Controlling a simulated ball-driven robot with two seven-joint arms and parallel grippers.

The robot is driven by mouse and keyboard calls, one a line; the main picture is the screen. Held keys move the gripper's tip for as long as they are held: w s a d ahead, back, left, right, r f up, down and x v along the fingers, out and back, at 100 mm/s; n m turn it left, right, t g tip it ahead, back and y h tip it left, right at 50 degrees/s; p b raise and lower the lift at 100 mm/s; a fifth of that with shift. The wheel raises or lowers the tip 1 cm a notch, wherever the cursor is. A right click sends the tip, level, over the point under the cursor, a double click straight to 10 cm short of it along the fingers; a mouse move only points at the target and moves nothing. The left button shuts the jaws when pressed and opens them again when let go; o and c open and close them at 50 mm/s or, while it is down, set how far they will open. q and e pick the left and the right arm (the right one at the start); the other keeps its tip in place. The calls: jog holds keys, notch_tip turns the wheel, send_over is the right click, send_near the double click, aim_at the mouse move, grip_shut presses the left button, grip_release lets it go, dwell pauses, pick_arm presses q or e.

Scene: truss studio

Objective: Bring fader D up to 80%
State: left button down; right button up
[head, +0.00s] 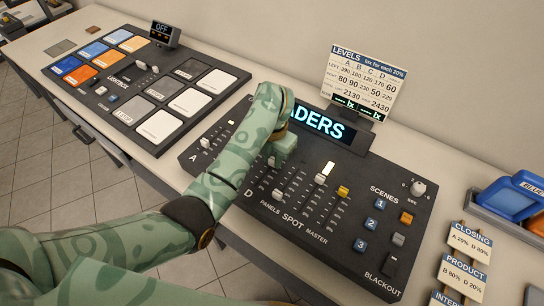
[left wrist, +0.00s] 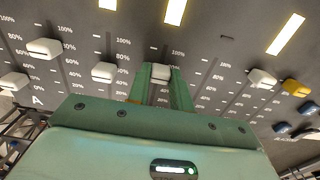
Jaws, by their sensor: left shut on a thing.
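The fader console (head: 345,255) is a dark panel with several slider columns. My left gripper (head: 277,160) reaches down onto its middle columns. In the left wrist view its green fingers (left wrist: 160,78) are shut around a white fader knob (left wrist: 160,71), which by its column order looks like fader D. The knob sits in the upper part of its slot; its exact percent mark is hidden by the fingers. The letter D (head: 248,193) shows at the near edge of the console. Fader A's knob (head: 206,142) stands at the left. My right gripper is not in view.
Other white knobs (left wrist: 105,72) stand close beside my fingers on the left. The spot knob (head: 320,179) and yellow master knob (head: 342,191) are to the right. A levels card (head: 362,82) stands behind. A lightbox console (head: 145,85) is at the left.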

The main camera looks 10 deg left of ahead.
aim_at(273, 158)
pick_arm(q)
jog(key=shift+w+d, duration=0.1)
jog(key=shift+w, duration=0.1)
jog(key=c, duration=1.2)
grip_release()
jog(key=shift+c, duration=0.2)
notch_tip(273, 158, up, 16)
jog(key=p, duration=0.7)
jog(key=shift+r, duration=0.2)
jog(key=shift+f, duration=0.1)
